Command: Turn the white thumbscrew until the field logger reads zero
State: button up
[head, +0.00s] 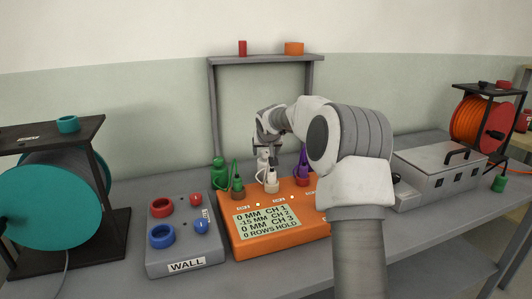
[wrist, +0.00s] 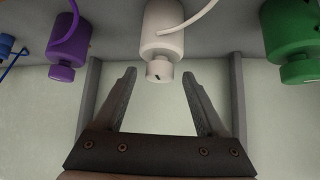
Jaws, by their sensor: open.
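The orange field logger (head: 242,245) lies on the bench; its display (head: 265,220) reads 0 MM CH 1, -15 MM CH 2, 0 MM CH 3, 0 ROWS HOLD. In the wrist view a white cylinder (wrist: 163,28) carries a narrower white thumbscrew (wrist: 159,73) with a dark mark on it. My gripper (wrist: 159,76) is open, with one finger on either side of the thumbscrew in the picture and visible gaps. In the head view my gripper (head: 267,146) is above the white cylinder behind the logger, and my arm hides part of the logger's right side.
A green unit (head: 219,175) and a purple unit (head: 303,165) flank the white one closely. A grey WALL box (head: 186,258) with red and blue knobs stands left. A grey frame (head: 213,110) rises behind. A teal reel (head: 50,205) and a metal case (head: 440,170) stand at the sides.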

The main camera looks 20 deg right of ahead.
grip_shut()
dwell(0.5)
jog(key=shift+d+r+n+y+p, duration=0.1)
jog(key=shift+r+n+y+p, duration=0.15)
jog(key=shift+p, duration=0.8)
jog(key=n+y+p, duration=0.1)
jog(key=p, duration=0.1)
jog(key=shift+d+p, duration=0.1)
jog(key=shift+p, duration=0.3)
jog(key=n+y+p, duration=0.1)
jog(key=n+p, duration=0.1)
jog(key=p, duration=0.2)
jog(key=shift+d+p, duration=0.15)
jog(key=shift+p, duration=0.15)
jog(key=n+y+p, duration=0.2)
jog(key=p, duration=0.1)
jog(key=shift+w+d+f+n, duration=0.1)
jog(key=shift+f+n, duration=0.05)
jog(key=shift+n, duration=0.2)
jog(key=shift+d+f+n+g+y+p, duration=0.1)
jog(key=shift+n+g+y+p, duration=0.45)
jog(key=shift+n+y, duration=0.7)
